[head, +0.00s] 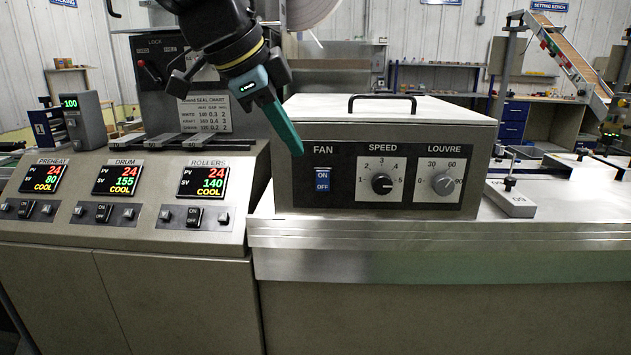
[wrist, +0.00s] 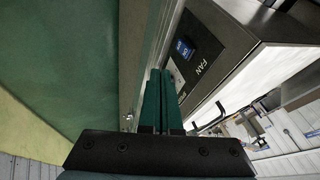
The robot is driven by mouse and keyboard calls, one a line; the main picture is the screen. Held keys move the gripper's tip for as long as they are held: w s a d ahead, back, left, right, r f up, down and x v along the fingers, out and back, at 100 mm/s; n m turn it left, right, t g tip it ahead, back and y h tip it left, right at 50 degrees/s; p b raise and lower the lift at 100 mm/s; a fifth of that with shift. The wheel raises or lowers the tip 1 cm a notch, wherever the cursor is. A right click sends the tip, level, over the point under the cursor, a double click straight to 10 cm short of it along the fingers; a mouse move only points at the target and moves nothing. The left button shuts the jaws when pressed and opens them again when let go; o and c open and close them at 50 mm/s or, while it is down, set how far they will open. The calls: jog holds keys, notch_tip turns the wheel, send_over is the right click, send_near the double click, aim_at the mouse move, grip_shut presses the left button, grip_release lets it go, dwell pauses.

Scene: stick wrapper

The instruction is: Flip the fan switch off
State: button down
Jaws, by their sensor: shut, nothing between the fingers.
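The fan switch (head: 322,179) is a blue rocker marked ON above OFF, under the label FAN on the black front panel of a metal box (head: 240,0). In the wrist view the blue switch (wrist: 184,48) shows on the panel, just beyond the fingers. My gripper (head: 298,150) has green fingers that are shut and empty. In the head view its tips are at the upper left of the switch, in front of the box's left edge. The tips look apart from the switch. I cannot tell which way the rocker is tilted.
The same panel holds a SPEED knob (head: 381,184) and a LOUVRE knob (head: 443,184). A black handle (head: 382,98) stands on the box top. A console with the PREHEAT, DRUM and ROLLERS displays (head: 203,182) is at the left. Open space lies before the panel.

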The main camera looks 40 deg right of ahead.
aim_at(318, 177)
jog(key=p+x, duration=0.1)
jog(key=x, duration=0.3)
jog(key=w+p+x, duration=0.1)
jog(key=x, duration=0.2)
jog(key=w+d+r+p+x, duration=0.1)
jog(key=x, duration=0.3)
jog(key=shift+w+d+f, duration=0.1)
jog(key=shift+d+f, duration=0.05)
jog(key=shift+f, duration=0.2)
jog(key=shift+w+d+f, duration=0.15)
jog(key=shift+w+d, duration=0.2)
jog(key=shift+w, duration=0.05)
